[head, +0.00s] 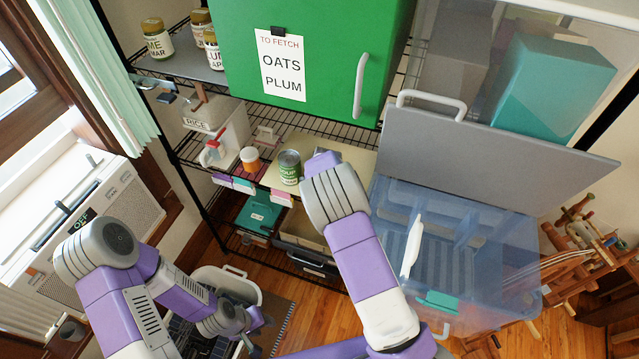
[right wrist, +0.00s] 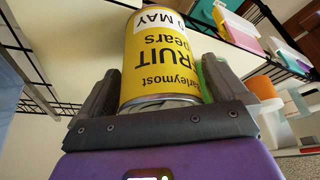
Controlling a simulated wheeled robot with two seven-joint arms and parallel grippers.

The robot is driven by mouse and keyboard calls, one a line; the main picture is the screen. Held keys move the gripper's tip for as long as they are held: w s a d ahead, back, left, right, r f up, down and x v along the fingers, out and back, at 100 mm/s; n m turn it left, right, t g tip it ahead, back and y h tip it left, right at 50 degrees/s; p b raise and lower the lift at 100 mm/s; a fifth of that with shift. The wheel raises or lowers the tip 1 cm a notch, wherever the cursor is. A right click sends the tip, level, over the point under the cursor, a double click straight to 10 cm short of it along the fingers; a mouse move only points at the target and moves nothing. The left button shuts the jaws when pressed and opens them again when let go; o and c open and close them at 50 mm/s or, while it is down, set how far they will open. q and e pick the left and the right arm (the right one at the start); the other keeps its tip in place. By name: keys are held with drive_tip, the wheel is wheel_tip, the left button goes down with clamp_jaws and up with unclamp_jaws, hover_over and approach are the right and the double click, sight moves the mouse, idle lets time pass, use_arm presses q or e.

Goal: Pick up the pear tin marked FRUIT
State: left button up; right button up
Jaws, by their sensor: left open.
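The pear tin (right wrist: 165,55) is yellow, with FRUIT partly readable and "pears" on its label. It shows upside down in the right wrist view, its near rim close to my palm. My right gripper (right wrist: 160,90) has one finger on each side of it, both appearing to touch, so it looks shut on the tin. My left gripper (head: 258,325) is open, low at the bottom left, well away from the shelf.
A green tin (head: 289,167) and an orange-and-white jar (head: 250,159) stand left of my right wrist on the middle shelf (head: 335,155). A green cabinet (head: 330,50) is above. A clear blue bin (head: 470,260) with a raised grey lid (head: 490,150) is at the right.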

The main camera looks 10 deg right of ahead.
drive_tip(key=v, duration=0.7)
drive_tip(key=shift+s+r, duration=0.15)
drive_tip(key=shift+r, duration=0.15)
drive_tip(key=shift+a, duration=0.1)
